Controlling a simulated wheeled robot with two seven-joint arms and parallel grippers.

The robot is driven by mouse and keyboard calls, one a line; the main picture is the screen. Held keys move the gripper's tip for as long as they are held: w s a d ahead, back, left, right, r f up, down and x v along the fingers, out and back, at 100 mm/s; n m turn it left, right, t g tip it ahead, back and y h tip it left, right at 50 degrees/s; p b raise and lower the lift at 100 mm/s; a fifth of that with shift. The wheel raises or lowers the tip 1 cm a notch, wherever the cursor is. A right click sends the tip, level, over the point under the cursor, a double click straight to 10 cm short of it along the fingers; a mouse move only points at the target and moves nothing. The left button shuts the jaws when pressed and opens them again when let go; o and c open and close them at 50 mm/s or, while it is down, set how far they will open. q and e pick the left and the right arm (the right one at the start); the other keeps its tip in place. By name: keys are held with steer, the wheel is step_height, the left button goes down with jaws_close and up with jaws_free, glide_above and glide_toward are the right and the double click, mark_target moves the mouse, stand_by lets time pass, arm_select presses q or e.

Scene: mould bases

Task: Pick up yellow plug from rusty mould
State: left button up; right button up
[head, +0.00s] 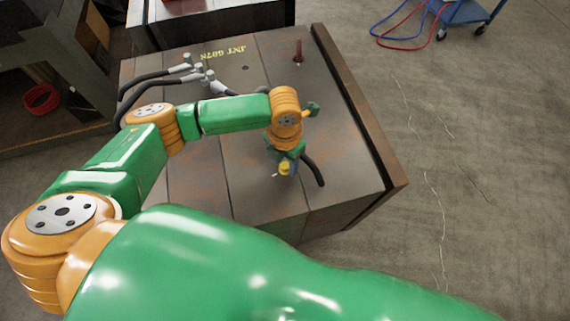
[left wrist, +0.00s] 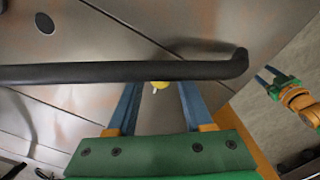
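The rusty mould (head: 235,180) is a large grey-brown steel block with rust patches. The yellow plug (head: 284,168) is small and shows at my left gripper, over the front part of the mould's top. My left gripper (head: 286,163) points down there, partly hidden by its own wrist. My right gripper (left wrist: 268,77) shows at the right there, away from the mould, fingers apart.
A black hose (left wrist: 100,71) crosses just beyond the left fingertips; its bent end (head: 313,170) is right of the gripper. Metal fittings with hoses (head: 200,75) and a rusty upright pin (head: 298,52) stand farther back. A blue cart (head: 465,12) stands beyond open floor.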

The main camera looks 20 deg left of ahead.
arm_select(q)
steer(key=shift+s+r, duration=0.1)
steer(key=shift+s, duration=0.05)
jaws_close()
